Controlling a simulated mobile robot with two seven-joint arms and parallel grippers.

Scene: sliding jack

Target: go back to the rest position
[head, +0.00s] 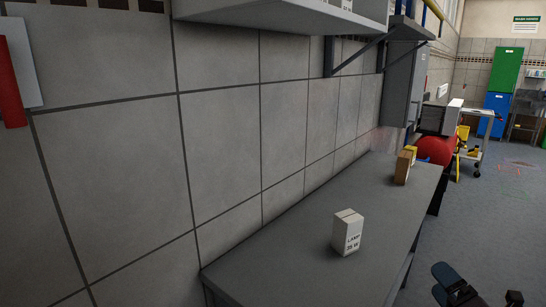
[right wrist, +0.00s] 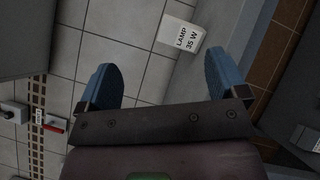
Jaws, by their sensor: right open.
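My right gripper (head: 480,289) is at the bottom right edge of the head view, to the right of the workbench and low in the picture. In the right wrist view its two blue fingers (right wrist: 160,62) stand wide apart with nothing between them. A white box marked LAMP (head: 346,233) stands upright on the grey workbench (head: 290,262), apart from the gripper. A white box marked LAMP 35 W (right wrist: 180,36) also shows beyond the fingers in the right wrist view; I cannot tell if it is the same one. My left gripper is in neither view.
A grey tiled wall (head: 135,140) runs along the bench, with a shelf (head: 270,12) above. Brown and yellow boxes (head: 403,168) stand at the bench's far end. Beyond are a red round object (head: 436,151) and a trolley (head: 474,118). The floor (head: 480,215) right of the bench is clear.

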